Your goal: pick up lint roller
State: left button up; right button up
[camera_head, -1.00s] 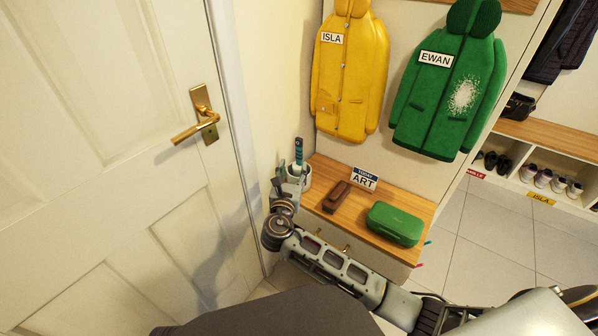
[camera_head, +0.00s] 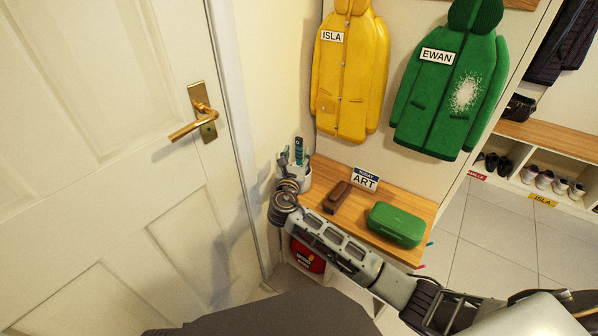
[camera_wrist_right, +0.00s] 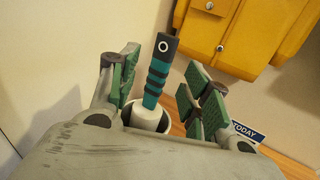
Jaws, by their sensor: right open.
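The lint roller, with a teal and black banded handle (camera_wrist_right: 158,75), stands upright in a white cup (camera_wrist_right: 147,117). In the head view its handle (camera_head: 299,150) and the cup (camera_head: 298,175) show at the left end of the wooden bench. My right gripper (camera_wrist_right: 161,82) is open, with its green-padded fingers on either side of the handle; they appear apart from it. In the head view my right gripper (camera_head: 290,160) is at the cup, partly hiding it. The roller's lower part is hidden inside the cup. My left gripper is not in view.
A yellow coat (camera_head: 348,75) and a green coat (camera_head: 445,85) hang above. A white door (camera_head: 110,150) stands at left.

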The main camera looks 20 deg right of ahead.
aim_at(299, 151)
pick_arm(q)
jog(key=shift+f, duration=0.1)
pick_arm(e)
jog(key=shift+w, duration=0.1)
jog(key=shift+w+d+f+b, duration=0.1)
jog(key=shift+w+d+b, duration=0.25)
jog(key=shift+w, duration=0.1)
jog(key=shift+w+d+f, duration=0.1)
jog(key=shift+w, duration=0.25)
jog(key=shift+b+x, duration=0.5)
jog(key=shift+x, duration=0.4)
jog(key=shift+w+d, duration=0.25)
jog(key=shift+w, duration=0.4)
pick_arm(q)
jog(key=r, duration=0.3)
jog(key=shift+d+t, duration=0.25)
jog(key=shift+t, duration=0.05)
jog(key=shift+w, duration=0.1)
pick_arm(e)
grip_shut()
